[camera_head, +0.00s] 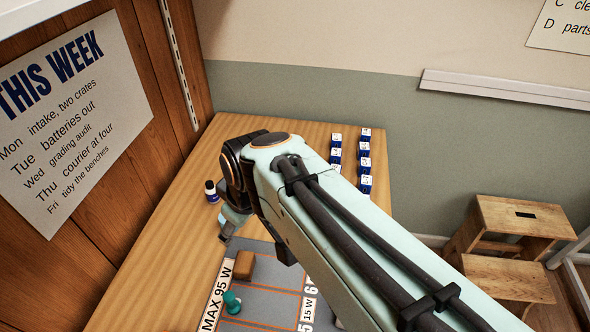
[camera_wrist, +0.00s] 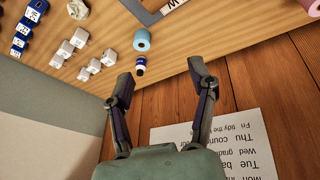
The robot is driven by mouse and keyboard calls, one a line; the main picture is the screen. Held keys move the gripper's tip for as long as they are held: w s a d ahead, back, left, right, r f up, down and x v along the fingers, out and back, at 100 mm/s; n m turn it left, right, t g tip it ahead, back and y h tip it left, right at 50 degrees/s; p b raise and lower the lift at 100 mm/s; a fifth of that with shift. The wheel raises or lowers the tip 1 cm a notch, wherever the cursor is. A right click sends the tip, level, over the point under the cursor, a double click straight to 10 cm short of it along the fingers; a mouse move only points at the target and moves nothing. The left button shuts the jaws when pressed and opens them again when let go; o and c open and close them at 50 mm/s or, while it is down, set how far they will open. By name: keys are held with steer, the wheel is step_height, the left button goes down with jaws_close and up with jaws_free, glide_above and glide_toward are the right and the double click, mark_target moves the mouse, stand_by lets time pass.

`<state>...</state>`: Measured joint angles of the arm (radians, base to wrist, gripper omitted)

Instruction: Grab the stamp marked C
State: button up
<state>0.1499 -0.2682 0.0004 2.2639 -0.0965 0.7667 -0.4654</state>
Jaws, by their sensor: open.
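Several small blue-and-white blocks (camera_head: 364,150), likely the stamps, stand in two columns at the back right of the table in the head view. In the wrist view, blue blocks with white marked faces (camera_wrist: 20,40) are at the upper left, with several whitish blocks (camera_wrist: 66,48) beside them. The marks are too small to read, so I cannot tell which is C. My gripper (camera_wrist: 160,80) is open and empty, its two fingers apart. In the head view my arm hides most of it, and it is over the table's left part, away from the blocks.
A dark blue bottle (camera_head: 211,191) stands near the table's left edge. A light-blue roll (camera_wrist: 142,40) shows in the wrist view. A grey marked mat (camera_head: 262,272) holds a brown block (camera_head: 244,264) and a green object (camera_head: 232,302). A wooden wall (camera_wrist: 285,70) bounds the left side.

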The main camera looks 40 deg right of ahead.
steer(key=w+d+f+m, duration=0.1)
steer(key=w+d+f, duration=0.1)
steer(key=d, duration=0.3)
steer(key=w+d+f+m+h, duration=0.1)
steer(key=w+d+f, duration=0.2)
steer(key=d, duration=0.3)
steer(key=w+d+f+m, duration=0.1)
steer(key=w+d+f, duration=0.1)
steer(key=d, duration=0.3)
steer(key=s+d+f+m+g, duration=0.1)
steer(key=s+d+f, duration=0.1)
steer(key=d+f, duration=0.1)
steer(key=s+d+f+m+g, duration=0.1)
steer(key=s+d+f, duration=0.2)
steer(key=d+f, duration=0.1)
steer(key=s+d+f+m+g, duration=0.1)
steer(key=s+d+f, duration=0.2)
steer(key=f, duration=0.2)
steer(key=shift+s+d+f+m+y, duration=0.1)
steer(key=shift+d+f+m+y, duration=0.1)
steer(key=shift+f+m+y, duration=0.15)
steer(key=f, duration=0.6)
steer(key=shift+w, duration=0.35)
jaws_close()
